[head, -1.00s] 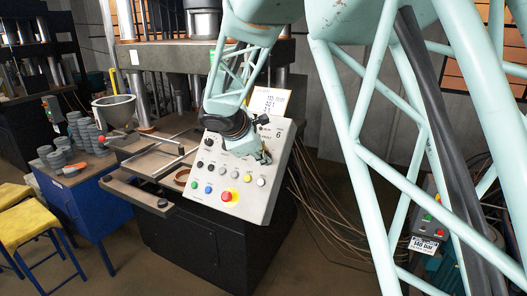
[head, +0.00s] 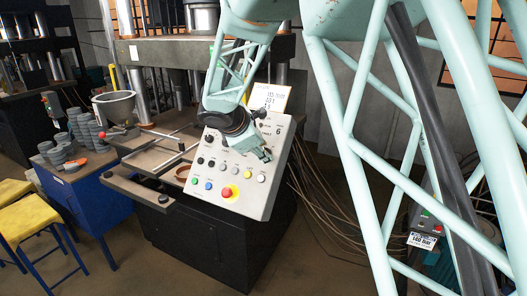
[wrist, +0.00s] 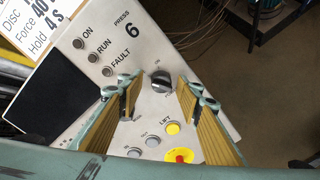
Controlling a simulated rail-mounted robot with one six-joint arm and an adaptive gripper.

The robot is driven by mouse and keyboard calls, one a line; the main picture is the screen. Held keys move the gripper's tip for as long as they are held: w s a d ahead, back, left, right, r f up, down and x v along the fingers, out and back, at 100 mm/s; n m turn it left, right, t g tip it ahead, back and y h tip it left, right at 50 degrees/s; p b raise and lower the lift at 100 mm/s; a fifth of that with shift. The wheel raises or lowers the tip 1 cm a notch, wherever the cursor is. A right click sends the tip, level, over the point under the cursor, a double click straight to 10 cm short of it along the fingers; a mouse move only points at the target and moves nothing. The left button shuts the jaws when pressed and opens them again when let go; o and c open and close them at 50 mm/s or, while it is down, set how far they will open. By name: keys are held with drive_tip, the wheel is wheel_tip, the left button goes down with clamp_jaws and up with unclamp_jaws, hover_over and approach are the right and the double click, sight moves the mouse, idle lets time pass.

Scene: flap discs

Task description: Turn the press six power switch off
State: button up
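The press six control panel (head: 215,190) is a tilted pale box with coloured buttons; the wrist view shows its "PRESS 6" label (wrist: 128,24). The power switch (wrist: 160,82) is a dark rotary knob near the panel's right side, with an "ON" mark above it. My gripper (wrist: 158,92) is open, with its two yellow-padded fingers on either side of the knob in the wrist view. I see no clear contact with the knob. In the head view my gripper (head: 266,153) is over the panel's upper right and hides the switch.
Below the switch are a yellow button (wrist: 173,128), grey buttons and a red emergency stop (wrist: 180,156). ON, RUN and FAULT lamps (wrist: 93,58) and a dark screen are at left. A sheet or display (head: 268,98) stands above the panel. Cables (head: 318,195) hang at right.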

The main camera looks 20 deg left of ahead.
drive_tip(key=shift+s, duration=0.15)
drive_tip(key=v, duration=1.1)
drive_tip(key=shift+s+r, duration=0.2)
drive_tip(key=shift+r, duration=0.1)
drive_tip(key=shift+a, duration=0.1)
idle(0.5)
